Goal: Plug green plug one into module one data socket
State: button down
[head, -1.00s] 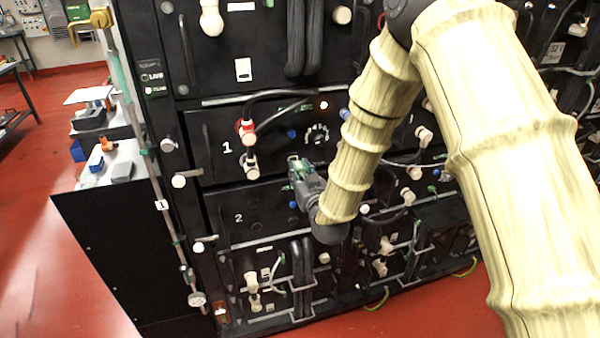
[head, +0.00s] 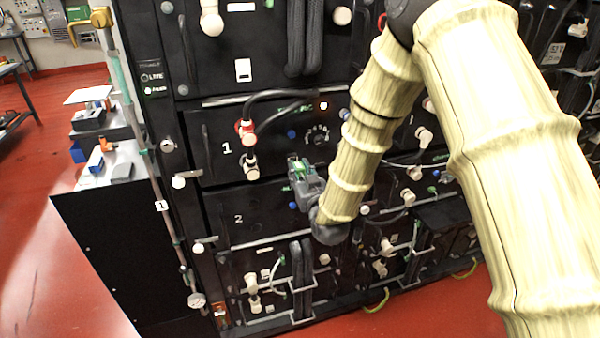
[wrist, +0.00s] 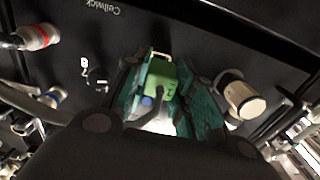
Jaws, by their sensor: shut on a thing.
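The green plug (wrist: 160,80) is between the teal-padded fingers of my gripper (wrist: 158,92) in the wrist view. In the head view, the green plug (head: 300,166) shows at the tip of my gripper (head: 302,174), in front of the rack. My gripper is shut on the plug. Module one (head: 227,148) is the black panel marked 1, up and left of my gripper. The plug's front end and any contact with the panel are hidden. I cannot make out the data socket.
A red connector (head: 246,130) and a pale connector (head: 251,165) with black cables sit on module one, left of my gripper. In the wrist view, a cream knob (wrist: 242,99) is close on the right. Module two (head: 239,218) is below.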

aim_at(296, 165)
jog(key=shift+b+x, duration=0.4)
jog(key=shift+x, duration=1.1)
jog(key=c, duration=1.5)
grip_release()
jog(key=shift+r, duration=0.1)
jog(key=o, duration=0.4)
jog(key=shift+w, duration=0.1)
jog(key=v, duration=1.2)
